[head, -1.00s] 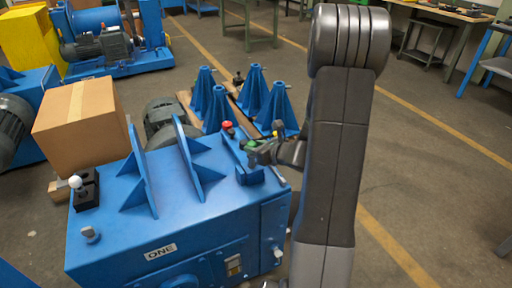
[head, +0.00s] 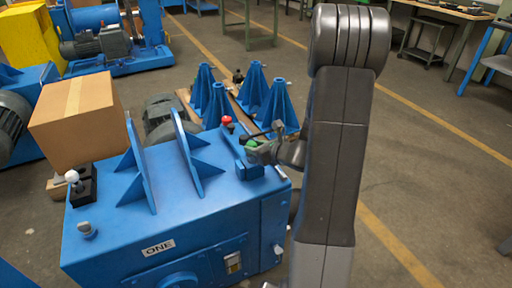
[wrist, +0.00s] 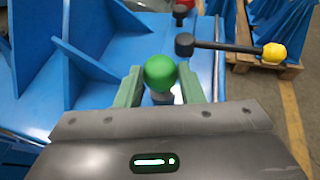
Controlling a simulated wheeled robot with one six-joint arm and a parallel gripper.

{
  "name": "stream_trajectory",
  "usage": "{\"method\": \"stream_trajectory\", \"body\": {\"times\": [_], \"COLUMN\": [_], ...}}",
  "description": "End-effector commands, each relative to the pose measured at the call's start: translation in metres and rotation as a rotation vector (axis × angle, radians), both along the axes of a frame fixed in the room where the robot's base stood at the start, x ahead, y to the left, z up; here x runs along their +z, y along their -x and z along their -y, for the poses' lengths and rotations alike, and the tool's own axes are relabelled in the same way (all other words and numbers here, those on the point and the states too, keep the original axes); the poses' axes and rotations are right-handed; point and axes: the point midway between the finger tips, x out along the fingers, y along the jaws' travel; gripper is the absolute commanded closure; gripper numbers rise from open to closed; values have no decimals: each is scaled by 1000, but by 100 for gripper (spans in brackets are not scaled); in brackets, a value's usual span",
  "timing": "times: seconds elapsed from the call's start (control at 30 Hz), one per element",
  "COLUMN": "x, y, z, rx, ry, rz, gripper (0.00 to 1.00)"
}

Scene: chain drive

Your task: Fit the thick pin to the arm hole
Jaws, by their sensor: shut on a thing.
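My gripper (wrist: 162,88) is shut on a pin with a round green knob (wrist: 160,70). A pale shank shows just below the knob between the two fingers; the lower part of the pin is hidden by my wrist. In the head view my gripper (head: 262,152) is at the right end of the blue machine's top, above a small blue block (head: 249,170). A dark rod with a black head (wrist: 185,44) and a yellow ball (wrist: 273,53) lies just beyond the knob in the wrist view. I cannot make out the arm hole.
A red knob (head: 227,120) stands behind my gripper. Upright blue plates (head: 187,150) rise from the machine labelled ONE (head: 160,248). A cardboard box (head: 75,120) is at the left. Blue pyramid stands (head: 270,105) stand on a pallet behind. Floor is open at the right.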

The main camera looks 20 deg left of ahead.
Motion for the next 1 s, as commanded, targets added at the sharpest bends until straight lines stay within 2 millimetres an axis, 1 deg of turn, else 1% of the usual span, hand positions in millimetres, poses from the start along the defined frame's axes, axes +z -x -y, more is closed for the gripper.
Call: {"method": "stream_trajectory", "body": {"times": [0.9, 0.93, 1.0], "x": [-24, -23, -22], "y": [0, 0, 0], "z": [0, 0, 0], "rx": [0, 0, 0], "ry": [-1, -1, -1], "rz": [0, 0, 0], "gripper": [96, 63, 50]}}
